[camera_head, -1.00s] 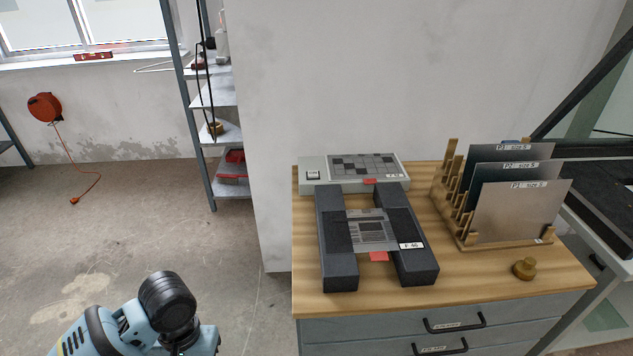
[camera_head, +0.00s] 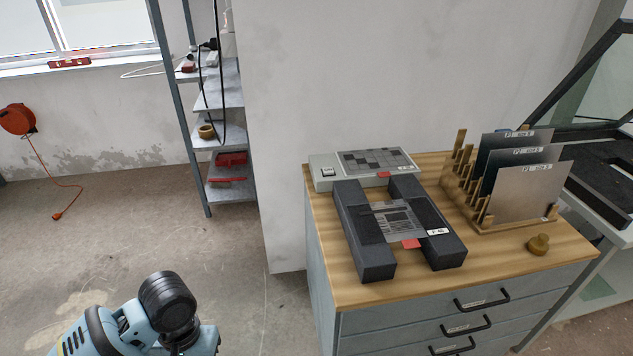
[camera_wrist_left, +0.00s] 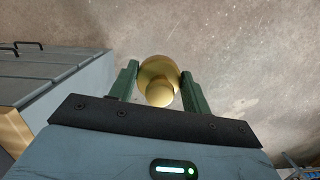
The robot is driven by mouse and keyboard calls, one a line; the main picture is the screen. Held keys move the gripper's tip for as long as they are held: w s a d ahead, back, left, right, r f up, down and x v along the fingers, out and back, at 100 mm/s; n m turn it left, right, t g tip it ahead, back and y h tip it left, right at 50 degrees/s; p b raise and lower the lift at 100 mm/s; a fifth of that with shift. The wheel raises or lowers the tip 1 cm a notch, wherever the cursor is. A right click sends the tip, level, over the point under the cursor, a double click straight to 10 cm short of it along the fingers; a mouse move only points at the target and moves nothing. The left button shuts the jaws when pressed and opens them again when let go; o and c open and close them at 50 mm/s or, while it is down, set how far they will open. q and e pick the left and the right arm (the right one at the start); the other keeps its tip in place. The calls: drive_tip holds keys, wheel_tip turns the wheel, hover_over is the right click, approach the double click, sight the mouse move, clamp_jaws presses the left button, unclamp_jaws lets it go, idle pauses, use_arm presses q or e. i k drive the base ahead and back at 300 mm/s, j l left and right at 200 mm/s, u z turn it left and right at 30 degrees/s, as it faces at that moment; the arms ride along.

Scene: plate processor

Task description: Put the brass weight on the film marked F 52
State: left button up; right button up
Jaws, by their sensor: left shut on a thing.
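My left gripper (camera_wrist_left: 160,72) is shut on a brass weight (camera_wrist_left: 159,94), a round body with a knob, seen in the left wrist view above bare floor, beside a grey cabinet. My right gripper is not in view.
The wooden bench top (camera_head: 345,292) sits on grey drawers. A wooden rack (camera_head: 470,209) holds three upright plates at the right. Red tabs (camera_head: 411,244) show by the blocks. A shelf (camera_head: 217,142) stands at the back left.

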sight(353, 164)
drive_tip(key=j+z, duration=0.25)
drive_tip(key=k+j+z, duration=0.1)
drive_tip(key=j+z, duration=0.15)
drive_tip(key=j, duration=0.2)
drive_tip(key=j+z, duration=0.3)
drive_tip(key=k+j+z, duration=0.1)
drive_tip(key=j+z, duration=1.2)
drive_tip(key=z, duration=0.15)
drive_tip(key=i+j+z, duration=0.1)
drive_tip(key=j+z, duration=0.55)
drive_tip(key=z, duration=0.15)
drive_tip(key=j+z, duration=0.25)
drive_tip(key=z, duration=0.15)
drive_tip(key=j+z, duration=0.55)
drive_tip(key=j+u, duration=0.25)
drive_tip(key=u, duration=0.2)
drive_tip(key=i+j+u, duration=0.15)
drive_tip(key=u, duration=0.3)
drive_tip(key=i+j+u, duration=0.1)
drive_tip(key=u, duration=0.35)
drive_tip(key=i+j, duration=0.05)
drive_tip(key=j, duration=0.05)
